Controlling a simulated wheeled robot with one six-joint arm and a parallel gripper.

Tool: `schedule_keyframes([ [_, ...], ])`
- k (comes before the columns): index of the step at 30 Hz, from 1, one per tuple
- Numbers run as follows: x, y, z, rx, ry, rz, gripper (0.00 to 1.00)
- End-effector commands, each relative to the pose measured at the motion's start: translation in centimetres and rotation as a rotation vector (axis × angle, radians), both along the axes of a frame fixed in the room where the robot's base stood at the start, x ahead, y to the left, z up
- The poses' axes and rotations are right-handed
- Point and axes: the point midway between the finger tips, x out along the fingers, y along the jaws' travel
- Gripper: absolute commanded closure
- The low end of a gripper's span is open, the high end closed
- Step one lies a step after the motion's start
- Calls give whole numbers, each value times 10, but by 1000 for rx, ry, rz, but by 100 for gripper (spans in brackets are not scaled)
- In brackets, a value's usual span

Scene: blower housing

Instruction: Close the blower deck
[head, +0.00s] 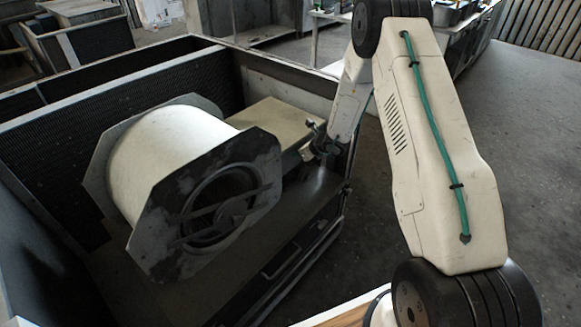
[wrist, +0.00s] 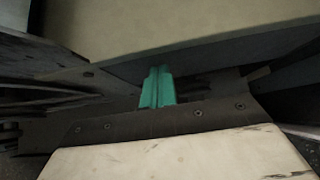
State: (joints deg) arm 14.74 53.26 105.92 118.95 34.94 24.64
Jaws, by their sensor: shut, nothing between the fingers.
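The blower (head: 172,150) is a pale drum with dark eight-sided end plates, sitting inside the open dark housing (head: 70,100). A flat dark deck surface (head: 290,205) extends below and in front of it, toward the housing's right side. My gripper (head: 308,150) is to the right of the blower, by the end of a beige box (head: 272,122); in the head view its fingers are small and dark. In the wrist view my teal fingertips (wrist: 157,88) are together and empty, just below a beige panel (wrist: 170,28) with a dark lower edge. I cannot tell whether they touch it.
My arm crosses the right half of the head view. A bar-like handle (head: 281,262) shows low on the housing's front. Open concrete floor (head: 520,130) lies to the right. Workbenches (head: 455,40) and another dark crate (head: 85,45) stand behind.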

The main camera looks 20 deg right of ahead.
Motion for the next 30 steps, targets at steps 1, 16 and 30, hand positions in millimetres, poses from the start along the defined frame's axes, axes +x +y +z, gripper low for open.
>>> schedule_keyframes([
  [1,8,-2,0,-1,-1,-6,100],
  [16,38,6,0,1,-1,-15,100],
  [30,27,1,2,2,-3,-13,100],
])
